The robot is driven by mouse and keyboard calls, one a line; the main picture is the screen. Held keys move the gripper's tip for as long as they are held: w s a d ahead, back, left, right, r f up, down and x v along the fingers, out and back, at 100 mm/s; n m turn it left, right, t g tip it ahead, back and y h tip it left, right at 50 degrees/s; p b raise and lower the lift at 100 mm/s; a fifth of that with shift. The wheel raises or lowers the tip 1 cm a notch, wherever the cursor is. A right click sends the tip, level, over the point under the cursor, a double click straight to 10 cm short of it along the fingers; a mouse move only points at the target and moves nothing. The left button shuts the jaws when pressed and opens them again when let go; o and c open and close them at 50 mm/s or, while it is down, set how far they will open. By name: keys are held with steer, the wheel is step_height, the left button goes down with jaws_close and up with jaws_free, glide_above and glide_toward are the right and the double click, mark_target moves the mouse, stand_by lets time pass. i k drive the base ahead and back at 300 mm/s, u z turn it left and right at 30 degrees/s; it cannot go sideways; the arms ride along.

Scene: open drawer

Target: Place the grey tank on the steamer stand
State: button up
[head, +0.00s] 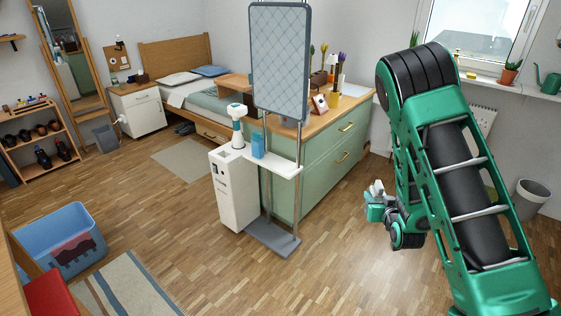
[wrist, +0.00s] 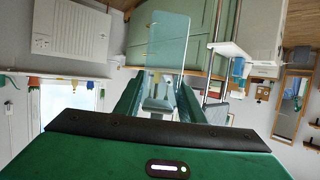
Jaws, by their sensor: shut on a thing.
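My gripper (head: 376,203) is in the air right of the green drawer unit, low in front of my arm. In the wrist view, its fingers (wrist: 158,98) are shut on the grey tank (wrist: 168,42), a see-through blue-grey piece that sticks out past them. In the head view, only a small pale part shows at the gripper, and I cannot tell its shape. The steamer stand (head: 272,238) is left of my gripper and well apart from it. It has a grey foot, poles, a white shelf (head: 272,165) and a quilted board (head: 279,62).
A white box-shaped unit (head: 232,190) stands at the stand's left, with a white and teal steamer head (head: 237,112) above it. A blue item (head: 258,146) is on the shelf. The green drawer unit (head: 325,165) is behind. Wooden floor (head: 325,265) in front is clear.

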mark_target(282, 165)
steer(key=u, duration=0.05)
steer(key=i, duration=1.45)
